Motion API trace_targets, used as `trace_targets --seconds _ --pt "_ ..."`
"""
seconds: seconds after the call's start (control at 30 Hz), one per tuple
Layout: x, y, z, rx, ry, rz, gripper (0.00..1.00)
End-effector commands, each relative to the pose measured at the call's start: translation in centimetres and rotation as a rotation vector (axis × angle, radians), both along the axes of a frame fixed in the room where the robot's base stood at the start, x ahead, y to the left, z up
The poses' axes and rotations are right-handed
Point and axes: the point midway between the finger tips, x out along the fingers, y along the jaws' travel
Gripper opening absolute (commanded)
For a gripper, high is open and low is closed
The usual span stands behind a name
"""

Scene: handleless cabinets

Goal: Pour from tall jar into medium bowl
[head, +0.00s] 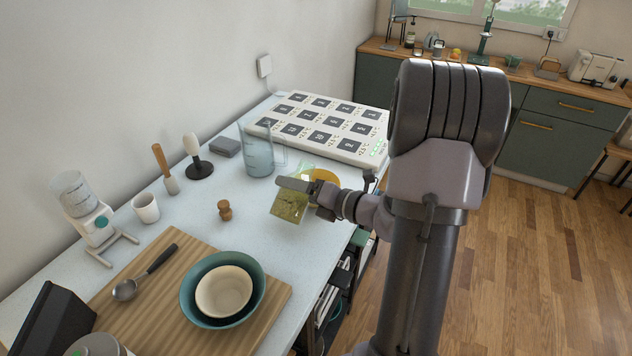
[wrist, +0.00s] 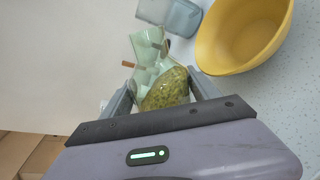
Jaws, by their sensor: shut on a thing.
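The tall jar (head: 289,207) is clear, with green-yellow contents in its lower part. My gripper (head: 296,187) is shut on it and holds it over the table, tilted a little. In the wrist view the jar (wrist: 163,80) stands between the two fingers (wrist: 162,97), its contents gathered at the near end. A yellow bowl (head: 326,176) is right behind my gripper and partly hidden by it. In the wrist view the yellow bowl (wrist: 243,37) is to the right of the jar, apart from it, and its visible inside looks empty.
A clear bluish pitcher (head: 258,157) stands behind the jar, close to a white labelled panel (head: 318,127). A cream bowl (head: 223,291) sits inside a teal bowl (head: 256,306) on a wooden board (head: 140,318). A small wooden piece (head: 225,211) stands left of the jar.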

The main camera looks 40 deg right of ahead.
Motion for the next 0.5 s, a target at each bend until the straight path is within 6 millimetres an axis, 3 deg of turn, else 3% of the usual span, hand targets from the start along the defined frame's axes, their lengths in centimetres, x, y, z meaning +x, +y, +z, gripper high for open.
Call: trace_targets --seconds 0.5 --pt "-0.02 0.06 -0.13 0.053 0.020 -0.001 0.00"
